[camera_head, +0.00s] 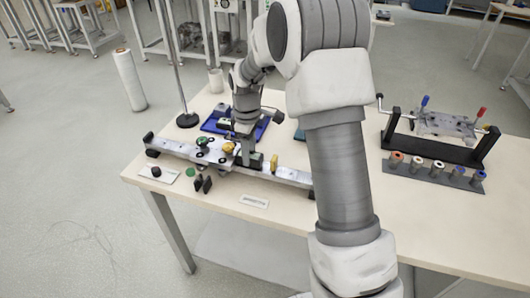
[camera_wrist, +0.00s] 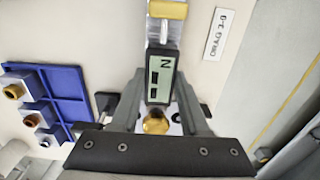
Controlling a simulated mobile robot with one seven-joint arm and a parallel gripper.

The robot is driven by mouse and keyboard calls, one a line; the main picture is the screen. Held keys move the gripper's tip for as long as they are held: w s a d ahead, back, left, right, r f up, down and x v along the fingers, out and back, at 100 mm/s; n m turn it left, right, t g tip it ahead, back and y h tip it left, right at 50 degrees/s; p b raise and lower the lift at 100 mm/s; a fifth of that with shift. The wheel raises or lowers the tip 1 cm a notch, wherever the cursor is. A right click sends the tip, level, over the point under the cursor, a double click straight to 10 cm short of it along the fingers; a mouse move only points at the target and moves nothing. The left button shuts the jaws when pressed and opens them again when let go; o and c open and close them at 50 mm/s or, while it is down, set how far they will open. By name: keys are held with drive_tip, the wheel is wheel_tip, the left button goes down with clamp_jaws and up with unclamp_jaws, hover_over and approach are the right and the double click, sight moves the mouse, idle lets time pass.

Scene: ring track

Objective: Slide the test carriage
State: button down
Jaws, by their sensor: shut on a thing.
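A long pale rail (camera_head: 292,174) runs across the left part of the table between black end blocks. On it sits a dark block with a small display (camera_wrist: 160,77), marked N, which I take to be part of the test carriage; in the head view the dark block (camera_head: 255,161) is partly hidden by my gripper (camera_head: 244,148). In the wrist view my gripper (camera_wrist: 160,88) has one finger on each side of this block and is shut on it. A gold knob (camera_wrist: 156,122) shows between the fingers, nearer my palm. I cannot tell the carriage's full outline.
A yellow block (camera_head: 274,163) stands on the rail right of my gripper. A blue tray (camera_wrist: 68,88) with fittings lies behind the rail. A stand rod (camera_head: 170,60) rises at the back left. A label (camera_head: 254,201) lies in front. A crank fixture (camera_head: 440,130) stands right.

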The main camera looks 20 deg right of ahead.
drive_tip(key=shift+w+a, duration=0.25)
drive_tip(key=shift+a, duration=0.15)
drive_tip(key=shift+c, duration=2.2)
unclamp_jaws()
drive_tip(key=shift+o, duration=0.2)
drive_tip(key=shift+d, duration=0.1)
wheel_tip(320, 180, up, 18)
drive_tip(key=p, duration=0.3)
drive_tip(key=shift+f, duration=0.25)
